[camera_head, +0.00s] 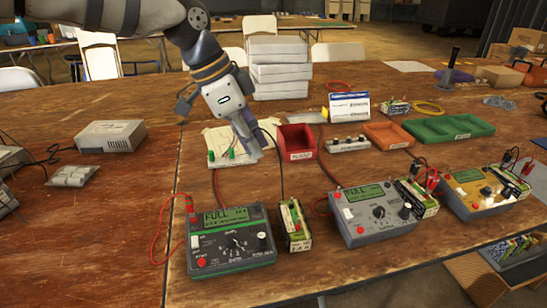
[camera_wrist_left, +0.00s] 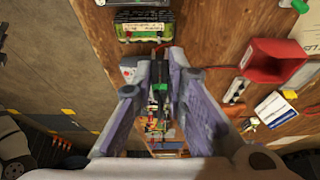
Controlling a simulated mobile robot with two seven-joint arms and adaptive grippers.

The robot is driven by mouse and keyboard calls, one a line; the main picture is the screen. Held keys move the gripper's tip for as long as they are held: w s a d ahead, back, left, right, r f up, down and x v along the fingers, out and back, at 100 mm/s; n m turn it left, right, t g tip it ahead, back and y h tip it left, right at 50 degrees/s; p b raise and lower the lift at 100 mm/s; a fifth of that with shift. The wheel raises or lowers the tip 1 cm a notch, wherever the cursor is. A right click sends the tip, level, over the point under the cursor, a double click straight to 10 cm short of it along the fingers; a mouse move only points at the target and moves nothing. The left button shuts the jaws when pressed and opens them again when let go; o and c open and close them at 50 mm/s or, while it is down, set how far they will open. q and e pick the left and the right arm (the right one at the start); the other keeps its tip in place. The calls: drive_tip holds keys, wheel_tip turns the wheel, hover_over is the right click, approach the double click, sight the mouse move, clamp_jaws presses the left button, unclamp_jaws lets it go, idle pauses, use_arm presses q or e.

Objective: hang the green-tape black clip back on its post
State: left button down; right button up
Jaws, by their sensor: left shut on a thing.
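My left gripper (camera_head: 249,150) reaches down from the top of the head view, beside the red bin and over the right end of a pale board (camera_head: 216,162). A black lead (camera_head: 282,170) loops right from the gripper and runs down toward the chargers. Two small green pieces (camera_head: 232,153) stand on the pale board; whether either is the post, I cannot tell. My right gripper is not in view.
A green charger (camera_head: 232,245), a grey charger (camera_head: 372,215) and a yellow charger (camera_head: 480,192) line the front edge, with batteries (camera_head: 296,226) between them. A red bin (camera_head: 296,142), orange tray (camera_head: 388,134) and green tray (camera_head: 450,128) stand behind. Red and black leads cross the wooden table.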

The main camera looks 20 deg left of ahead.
use_arm(q)
drive_tip(key=shift+s+d+f, duration=0.1)
drive_tip(key=shift+f, duration=2.05)
drive_tip(key=shift+f, duration=3.6)
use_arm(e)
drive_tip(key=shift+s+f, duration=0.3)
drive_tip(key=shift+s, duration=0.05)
use_arm(q)
drive_tip(key=shift+r, duration=0.15)
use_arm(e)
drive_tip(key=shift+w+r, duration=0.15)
use_arm(q)
drive_tip(key=shift+f, duration=0.25)
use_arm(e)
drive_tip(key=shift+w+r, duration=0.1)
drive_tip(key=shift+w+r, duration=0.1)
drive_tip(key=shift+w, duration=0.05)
use_arm(q)
drive_tip(key=c, duration=1.5)
unclamp_jaws()
drive_tip(key=shift+c, duration=0.2)
